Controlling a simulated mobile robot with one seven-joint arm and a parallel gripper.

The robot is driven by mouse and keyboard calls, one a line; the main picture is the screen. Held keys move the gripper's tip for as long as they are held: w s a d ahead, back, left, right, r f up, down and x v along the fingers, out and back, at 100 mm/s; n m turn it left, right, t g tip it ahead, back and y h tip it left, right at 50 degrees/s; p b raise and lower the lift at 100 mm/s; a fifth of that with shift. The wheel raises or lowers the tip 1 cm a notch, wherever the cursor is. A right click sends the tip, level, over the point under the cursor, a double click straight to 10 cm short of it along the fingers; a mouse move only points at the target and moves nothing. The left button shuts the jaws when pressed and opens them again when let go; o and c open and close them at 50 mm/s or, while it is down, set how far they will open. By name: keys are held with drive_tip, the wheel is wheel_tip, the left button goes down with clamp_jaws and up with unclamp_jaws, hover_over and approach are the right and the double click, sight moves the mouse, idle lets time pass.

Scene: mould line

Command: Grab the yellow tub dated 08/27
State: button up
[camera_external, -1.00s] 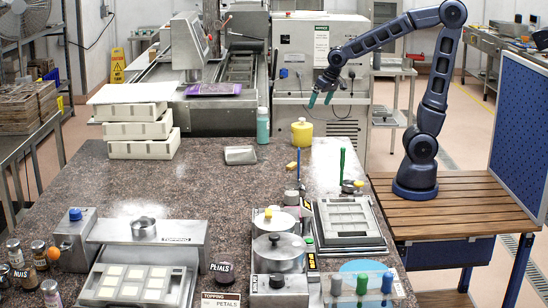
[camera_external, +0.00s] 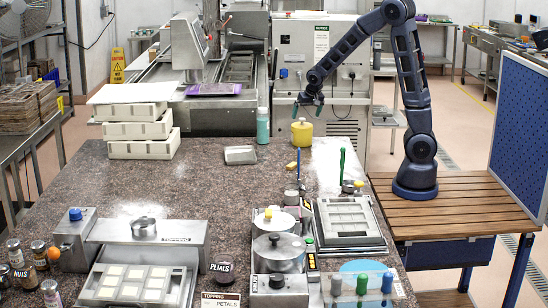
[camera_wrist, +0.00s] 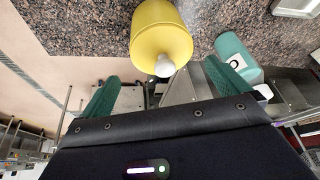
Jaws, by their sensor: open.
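A yellow tub (camera_external: 301,134) stands near the back edge of the dark granite counter. In the wrist view the tub (camera_wrist: 160,36) shows large, with a pale knob on it; no date can be read in either view. My gripper (camera_external: 308,103) is above the tub, pointing down, with green fingers. In the wrist view my gripper's fingers (camera_wrist: 160,86) are spread apart with nothing between them, and the tub lies just beyond them, apart from the fingers.
A teal bottle (camera_external: 263,126) stands to the left of the tub and also shows in the wrist view (camera_wrist: 238,58). A metal scoop or tray (camera_external: 240,155) lies in front. White moulds (camera_external: 140,130) are stacked at left. The counter (camera_external: 200,185) has bare room in the middle.

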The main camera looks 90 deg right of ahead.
sight(302, 124)
drive_tip(key=shift+a+x, duration=0.1)
drive_tip(key=shift+x, duration=2)
drive_tip(key=shift+a+x, duration=0.15)
drive_tip(key=shift+x, duration=1.95)
drive_tip(key=shift+f, duration=0.1)
drive_tip(key=c, duration=1.3)
drive_tip(key=shift+c, duration=0.8)
drive_tip(key=shift+w, duration=0.1)
